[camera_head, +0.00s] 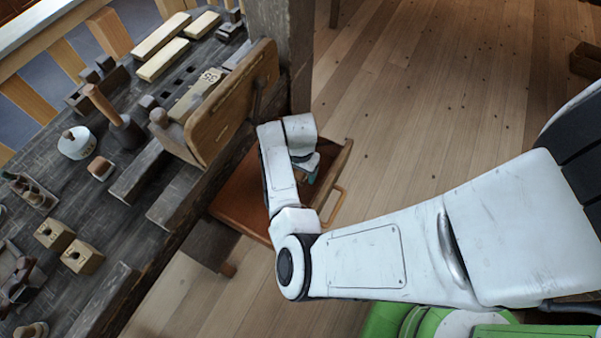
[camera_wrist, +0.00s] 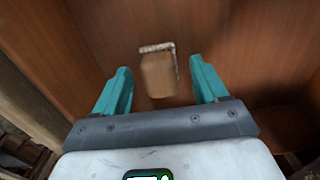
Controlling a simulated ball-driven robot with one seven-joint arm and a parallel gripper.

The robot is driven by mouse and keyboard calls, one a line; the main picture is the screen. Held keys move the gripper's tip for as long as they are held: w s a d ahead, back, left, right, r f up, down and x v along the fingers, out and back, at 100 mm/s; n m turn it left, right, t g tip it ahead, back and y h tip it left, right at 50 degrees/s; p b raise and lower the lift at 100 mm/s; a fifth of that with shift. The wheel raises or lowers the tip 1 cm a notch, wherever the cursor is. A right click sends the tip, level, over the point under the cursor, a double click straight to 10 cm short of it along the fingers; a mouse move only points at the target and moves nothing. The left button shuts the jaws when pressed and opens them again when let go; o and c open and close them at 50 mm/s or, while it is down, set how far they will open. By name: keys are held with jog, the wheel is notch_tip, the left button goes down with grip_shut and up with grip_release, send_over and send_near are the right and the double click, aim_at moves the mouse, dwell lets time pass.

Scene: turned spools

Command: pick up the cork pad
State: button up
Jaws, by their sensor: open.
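In the wrist view, a small tan-brown block with a paler rim along its top edge (camera_wrist: 158,73), which looks like the cork pad, sits in a reddish-brown wooden drawer (camera_wrist: 110,25). My gripper (camera_wrist: 163,80) is open, with its two teal fingers on either side of the block and gaps between. I cannot tell how far above the block the fingertips are. In the head view the open drawer (camera_head: 240,203) is under my arm, and my gripper (camera_head: 308,172) is mostly hidden by the wrist over it. The pad is hidden in the head view.
A dark workbench (camera_head: 150,195) on the left carries several tools and blocks. An upright wooden board (camera_head: 235,105) stands at the bench edge close to my arm. The drawer has a wooden handle (camera_head: 335,205) at its front. Open plank floor (camera_head: 430,90) lies beyond it.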

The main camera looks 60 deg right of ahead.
jog(key=shift+f, duration=0.25)
jog(key=shift+c, duration=0.4)
jog(key=c, duration=1.1)
